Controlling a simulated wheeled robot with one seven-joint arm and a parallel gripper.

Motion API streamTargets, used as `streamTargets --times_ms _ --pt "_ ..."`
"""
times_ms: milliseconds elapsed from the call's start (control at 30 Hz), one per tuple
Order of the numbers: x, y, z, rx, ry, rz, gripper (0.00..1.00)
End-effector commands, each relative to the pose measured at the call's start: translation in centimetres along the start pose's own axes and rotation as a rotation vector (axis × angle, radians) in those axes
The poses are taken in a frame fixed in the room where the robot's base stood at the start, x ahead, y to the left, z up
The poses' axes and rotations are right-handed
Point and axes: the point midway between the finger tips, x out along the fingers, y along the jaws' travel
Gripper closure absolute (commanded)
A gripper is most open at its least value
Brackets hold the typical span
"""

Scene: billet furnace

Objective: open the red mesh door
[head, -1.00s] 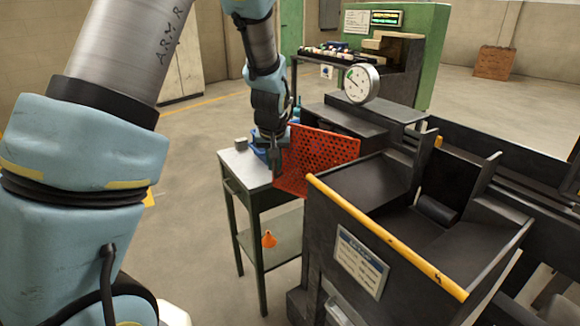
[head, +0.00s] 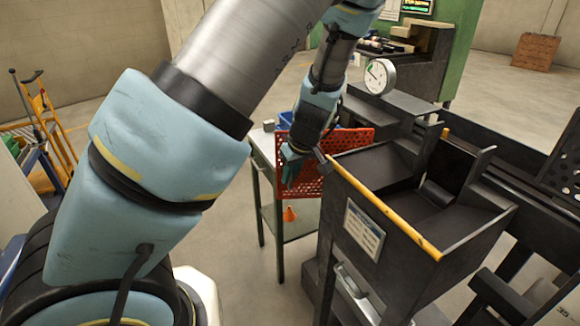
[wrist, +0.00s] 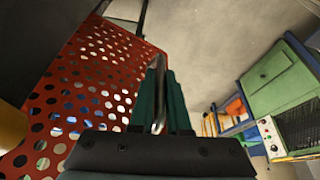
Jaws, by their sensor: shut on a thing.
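The red mesh door (head: 350,136) stands out from the dark furnace machine (head: 340,225), seen nearly face-on behind its yellow-edged hopper. My gripper (head: 291,170) is at the door's left part, with its green fingers pointing down. In the wrist view the perforated red panel (wrist: 85,85) fills the left side. My gripper's green fingers (wrist: 160,100) are closed around a thin grey metal piece beside the panel, which seems to be part of the door. My wrist hides part of the door in the head view.
A small table (head: 258,150) with a blue bin (head: 286,120) and an orange cone (head: 289,214) stands close behind the door. A yellow rail (head: 385,208) edges the hopper. A dial gauge (head: 380,77) stands above. A yellow cart (head: 50,120) is at far left.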

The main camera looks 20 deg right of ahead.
Motion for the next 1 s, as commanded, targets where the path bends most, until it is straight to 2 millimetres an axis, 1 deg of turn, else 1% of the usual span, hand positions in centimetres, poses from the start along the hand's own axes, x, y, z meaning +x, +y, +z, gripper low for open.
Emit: streamTargets --times_ms 600,633,800,867,900,1000 --pt "-0.11 -0.12 0.44 0.004 -0.001 0.000 1.00" --pt "-0.11 -0.11 0.44 0.004 -0.001 0.000 0.83" --pt "-0.11 -0.11 0.43 0.004 -0.001 0.000 0.64" --pt "-0.11 -0.10 0.42 0.004 -0.001 0.000 0.57" --pt "-0.11 -0.10 0.42 0.004 -0.001 0.000 0.55" --pt "-0.12 -0.09 0.41 0.004 -0.001 0.000 0.55"
